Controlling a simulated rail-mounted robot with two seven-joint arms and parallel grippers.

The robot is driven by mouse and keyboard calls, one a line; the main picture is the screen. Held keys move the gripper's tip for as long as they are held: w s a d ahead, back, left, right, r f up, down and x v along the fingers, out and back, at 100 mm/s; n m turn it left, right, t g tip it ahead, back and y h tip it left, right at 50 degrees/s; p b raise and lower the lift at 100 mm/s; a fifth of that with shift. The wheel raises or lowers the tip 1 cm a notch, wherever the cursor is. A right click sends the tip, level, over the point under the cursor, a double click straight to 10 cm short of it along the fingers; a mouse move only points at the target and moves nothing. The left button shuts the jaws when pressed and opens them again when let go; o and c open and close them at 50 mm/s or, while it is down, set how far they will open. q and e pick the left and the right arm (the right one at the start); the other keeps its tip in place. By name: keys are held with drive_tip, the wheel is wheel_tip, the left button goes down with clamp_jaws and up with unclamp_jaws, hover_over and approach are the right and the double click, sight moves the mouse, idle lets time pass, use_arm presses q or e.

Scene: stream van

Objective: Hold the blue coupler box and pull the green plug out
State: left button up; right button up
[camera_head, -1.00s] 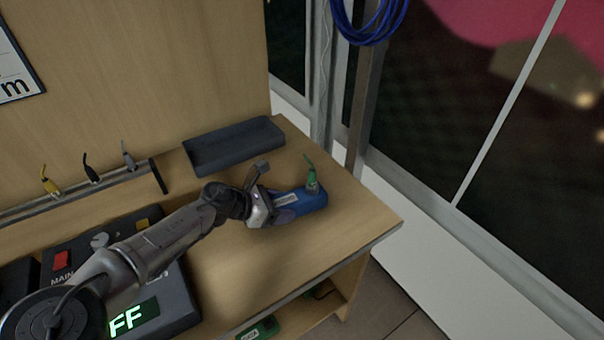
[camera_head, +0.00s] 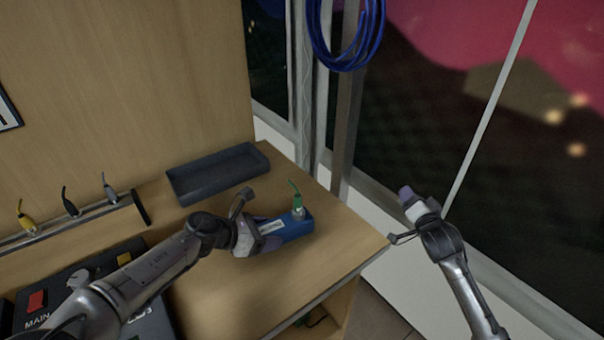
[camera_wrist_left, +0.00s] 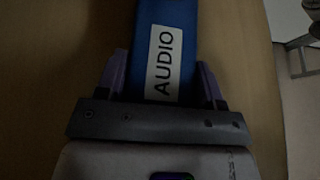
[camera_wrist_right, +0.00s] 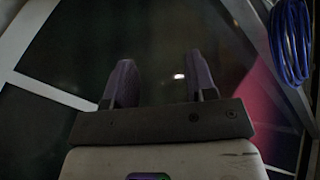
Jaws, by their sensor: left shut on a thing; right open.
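The blue coupler box (camera_head: 292,229) lies near the right end of the wooden desk. The green plug (camera_head: 297,202) stands upright in the top of its far right end, its thin green tail pointing up. My left gripper (camera_head: 262,236) is shut on the near left end of the box. In the left wrist view its purple fingers flank the box (camera_wrist_left: 184,28), which bears a white AUDIO label (camera_wrist_left: 162,62). The plug is not seen there. My right gripper (camera_head: 407,203) is open and empty, off the desk's right edge; its spread fingers also show in the right wrist view (camera_wrist_right: 160,85).
A dark grey tray (camera_head: 218,174) lies behind the box. Yellow, black and grey plugs stand in a rail (camera_head: 70,222) at left. A control panel (camera_head: 95,285) sits under my left arm. A blue cable coil (camera_head: 346,35) hangs by the window at the back.

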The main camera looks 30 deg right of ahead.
drive_tip(key=w+r+t, duration=0.1)
drive_tip(key=w+r, duration=0.4)
drive_tip(key=r, duration=0.3)
wheel_tip(320, 180, up, 9)
drive_tip(key=n+g+y, duration=0.6)
drive_tip(key=n+g, duration=0.4)
drive_tip(key=g, duration=0.3)
hover_over(298, 196)
drive_tip(key=s+a, duration=0.1)
drive_tip(key=s, duration=0.2)
drive_tip(key=x, duration=1.1)
drive_tip(key=shift+w+d+f, duration=0.1)
drive_tip(key=shift+d, duration=0.05)
drive_tip(key=shift+c, duration=0.5)
drive_tip(key=c, duration=0.8)
